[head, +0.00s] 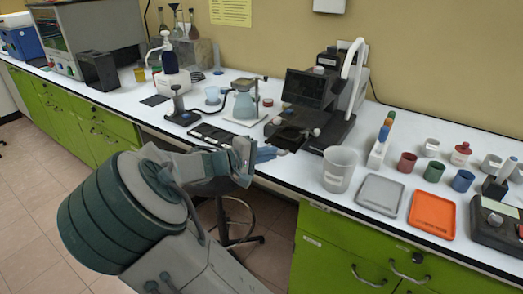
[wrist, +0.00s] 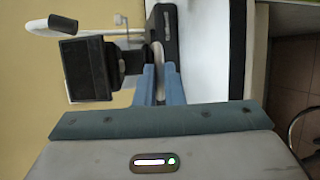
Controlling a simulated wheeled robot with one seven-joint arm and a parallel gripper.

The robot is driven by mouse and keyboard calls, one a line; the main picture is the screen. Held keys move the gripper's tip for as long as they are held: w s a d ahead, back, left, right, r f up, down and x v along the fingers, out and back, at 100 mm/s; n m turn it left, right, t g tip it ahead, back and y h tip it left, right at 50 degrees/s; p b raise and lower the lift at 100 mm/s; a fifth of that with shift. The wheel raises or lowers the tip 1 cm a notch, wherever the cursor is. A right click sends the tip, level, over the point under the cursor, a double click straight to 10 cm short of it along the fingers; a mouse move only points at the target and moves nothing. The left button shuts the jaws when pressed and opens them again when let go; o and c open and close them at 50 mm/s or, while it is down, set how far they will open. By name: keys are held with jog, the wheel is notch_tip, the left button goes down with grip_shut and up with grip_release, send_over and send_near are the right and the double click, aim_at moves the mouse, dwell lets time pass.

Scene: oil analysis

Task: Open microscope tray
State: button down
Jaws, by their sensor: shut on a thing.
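The microscope (head: 330,90) is a dark instrument with a screen and a white curved arm, standing at the back of the bench. Its black tray (head: 290,138) juts out at the front, towards the bench edge. My gripper (head: 272,151) reaches in from the left, low at the tray's near edge, with its blue fingers shut on the tray. In the wrist view the microscope appears turned sideways, and my fingers (wrist: 159,82) close around a narrow pale part in front of it. The exact grip is small and partly hidden by the fingers.
A white beaker (head: 340,168) stands close to the right of the tray. A flask of bluish liquid (head: 244,104) is behind and left. A grey tray (head: 380,194) and an orange tray (head: 432,214) lie further right. A stool (head: 236,215) stands below.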

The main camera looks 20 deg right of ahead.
jog(key=c, duration=1.5)
grip_release()
jog(key=v, duration=1.3)
jog(key=shift+a+r+p, duration=0.1)
jog(key=shift+a+p, duration=0.3)
jog(key=shift+s, duration=0.1)
